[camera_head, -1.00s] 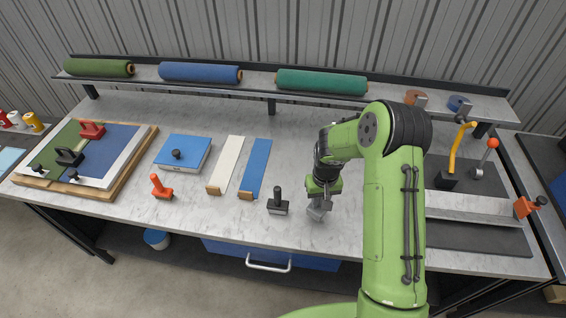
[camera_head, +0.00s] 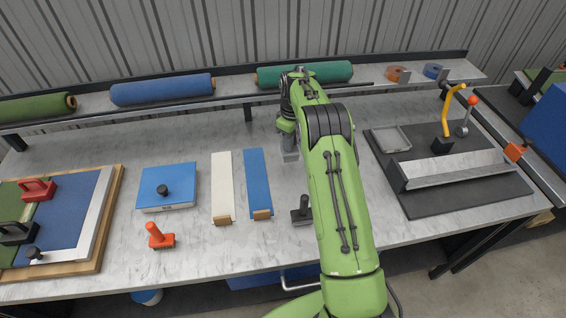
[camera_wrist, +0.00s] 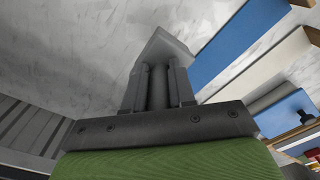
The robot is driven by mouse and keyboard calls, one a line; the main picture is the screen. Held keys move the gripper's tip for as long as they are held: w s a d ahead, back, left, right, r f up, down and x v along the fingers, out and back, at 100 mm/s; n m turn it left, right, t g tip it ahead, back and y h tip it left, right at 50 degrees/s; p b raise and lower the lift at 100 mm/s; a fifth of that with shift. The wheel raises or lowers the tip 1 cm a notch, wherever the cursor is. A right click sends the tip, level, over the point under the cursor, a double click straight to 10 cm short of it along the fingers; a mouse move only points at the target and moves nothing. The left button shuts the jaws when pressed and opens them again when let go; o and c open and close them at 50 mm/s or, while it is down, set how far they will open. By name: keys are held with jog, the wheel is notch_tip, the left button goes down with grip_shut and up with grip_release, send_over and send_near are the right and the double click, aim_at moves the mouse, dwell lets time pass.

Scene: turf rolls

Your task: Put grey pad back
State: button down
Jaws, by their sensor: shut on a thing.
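My gripper (camera_head: 289,146) is over the table between the blue strip and the dark mat, below the shelf. In the wrist view my gripper (camera_wrist: 157,85) has its fingers close together on a light grey piece, which I take to be the grey pad (camera_wrist: 163,46). In the head view the grey pad (camera_head: 290,156) shows as a small light grey block under the fingers. I cannot tell whether it touches the table. A shallow, light-rimmed grey tray (camera_head: 390,139) lies at the back left of the dark mat (camera_head: 465,194) and looks empty.
A black-handled tool (camera_head: 302,212) stands close left of my arm. Blue (camera_head: 257,180) and white strips (camera_head: 222,185) lie further left. A yellow lever (camera_head: 447,118) and metal channel (camera_head: 450,173) stand on the mat. A shelf (camera_head: 225,97) with rolls runs behind.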

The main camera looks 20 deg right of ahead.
notch_tip(320, 180, down, 7)
jog(key=shift+r, duration=0.1)
jog(key=c, duration=0.9)
grip_release()
jog(key=shift+c, duration=0.2)
jog(key=r, duration=0.9)
jog(key=r+p, duration=0.1)
jog(key=r, duration=0.4)
jog(key=shift+s+a+r, duration=0.2)
jog(key=shift+s+a, duration=0.05)
jog(key=shift+s, duration=0.05)
notch_tip(320, 180, up, 12)
jog(key=m+t, duration=0.2)
send_over(290, 156)
jog(key=s+a, duration=0.4)
jog(key=s, duration=0.2)
jog(key=s+a+r+m+t, duration=0.1)
jog(key=s+a+r, duration=0.15)
jog(key=s, duration=0.45)
jog(key=s+a+r+m, duration=0.1)
jog(key=s+a+r, duration=0.15)
jog(key=s, duration=0.45)
jog(key=s+a+f+m+t, duration=0.1)
jog(key=s+f, duration=0.3)
jog(key=s, duration=1)
jog(key=shift+s+m+t, duration=0.25)
jog(key=shift+m+t, duration=0.35)
jog(key=shift+m, duration=0.3)
jog(key=shift+a, duration=0.1)
